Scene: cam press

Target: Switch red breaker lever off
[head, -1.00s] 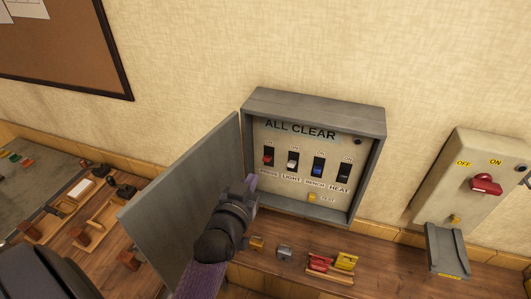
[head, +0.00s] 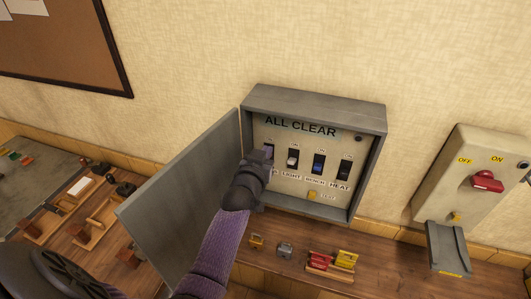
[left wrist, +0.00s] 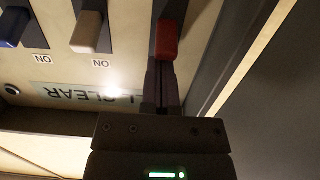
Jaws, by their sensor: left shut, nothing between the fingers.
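The open grey breaker box (head: 318,97) on the wall holds a row of levers under the words "ALL CLEAR". The red lever (left wrist: 167,38) shows in the left wrist view just beyond my fingertips, in its dark slot. In the head view my left gripper (head: 268,150) covers that lever at the left end of the row. My left gripper (left wrist: 162,75) is shut with nothing between its fingers, its tips at or very near the red lever; contact is hard to tell. The white lever (head: 292,160) and blue lever (head: 318,167) stand to the right. My right gripper is not in view.
The box's grey door (head: 185,200) hangs open left of my arm. A black lever (head: 344,170) ends the row. A red-handled switch box (head: 487,182) is on the wall at right. Small locks and tags (head: 320,260) lie on the counter below.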

